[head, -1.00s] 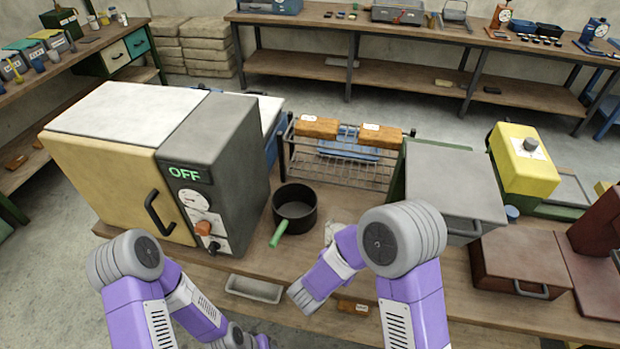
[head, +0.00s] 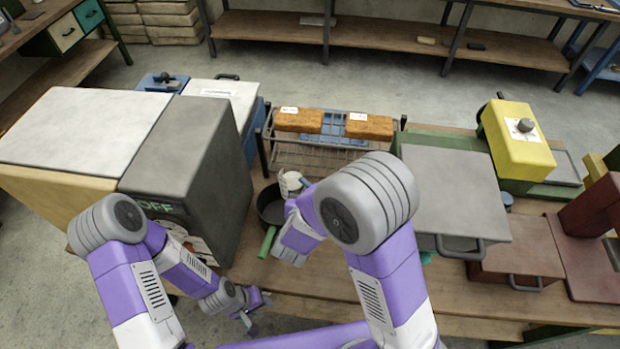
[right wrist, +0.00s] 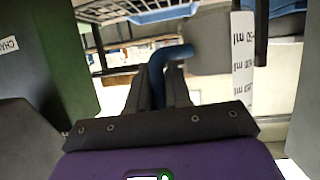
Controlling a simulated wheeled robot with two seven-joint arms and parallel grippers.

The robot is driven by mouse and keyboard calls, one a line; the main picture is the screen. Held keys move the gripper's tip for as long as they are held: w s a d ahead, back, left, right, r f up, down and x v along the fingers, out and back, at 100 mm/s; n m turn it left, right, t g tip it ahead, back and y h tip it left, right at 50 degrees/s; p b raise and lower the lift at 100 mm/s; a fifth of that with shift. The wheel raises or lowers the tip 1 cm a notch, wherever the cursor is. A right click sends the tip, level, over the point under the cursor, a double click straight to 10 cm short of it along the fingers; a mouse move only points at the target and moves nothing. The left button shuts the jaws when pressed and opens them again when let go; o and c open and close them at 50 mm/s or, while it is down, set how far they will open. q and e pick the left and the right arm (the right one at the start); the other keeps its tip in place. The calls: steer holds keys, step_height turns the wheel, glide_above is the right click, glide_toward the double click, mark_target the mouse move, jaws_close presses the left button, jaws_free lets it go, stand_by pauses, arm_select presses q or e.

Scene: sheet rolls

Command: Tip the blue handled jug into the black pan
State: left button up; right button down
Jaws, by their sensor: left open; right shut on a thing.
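The black pan (head: 268,205) with a green handle (head: 267,242) stands on the wooden bench, right of the big oven. The pale jug (head: 290,183) is at the pan's right back rim in the head view, partly behind my right arm; its tilt is unclear. My right gripper (right wrist: 160,72) is shut on the jug's blue handle (right wrist: 172,54) in the right wrist view, where a strip with ml marks shows on the jug. The right fingers are hidden in the head view. My left gripper (head: 257,312) is open and empty, low by the bench's front edge.
The large oven (head: 190,150) stands close left of the pan. A wire rack (head: 325,157) with two orange-brown blocks stands behind. A grey-lidded box (head: 455,195) is to the right, with a yellow device (head: 520,150) beyond. The bench front strip is mostly clear.

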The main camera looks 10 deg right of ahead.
mark_target(287, 183)
steer(key=n+t+h, duration=0.1)
steer(key=n+h, duration=0.1)
steer(key=n, duration=0.2)
steer(key=a+n+t+h+p, duration=0.1)
steer(key=n+h, duration=0.1)
steer(key=n, duration=0.1)
steer(key=r+n+h+p, duration=0.1)
steer(key=n, duration=0.3)
steer(key=shift+s+a+n+t+h, duration=0.2)
steer(key=shift+a+n+t+h, duration=0.1)
steer(key=shift+a+t+h, duration=0.1)
steer(key=a+n+t, duration=0.1)
steer(key=n, duration=0.1)
steer(key=a+r+n+t+p, duration=0.1)
steer(key=a+n, duration=0.1)
steer(key=w+a+r+n+t+p, duration=0.1)
steer(key=a+n, duration=0.1)
steer(key=shift+r+n+y, duration=0.15)
steer(key=shift+n+y, duration=0.15)
steer(key=shift+n, duration=0.1)
steer(key=shift+w+a+r+n+p, duration=0.15)
steer(key=shift+a+n+p, duration=0.15)
steer(key=shift+a+n, duration=0.4)
steer(key=shift+d, duration=0.2)
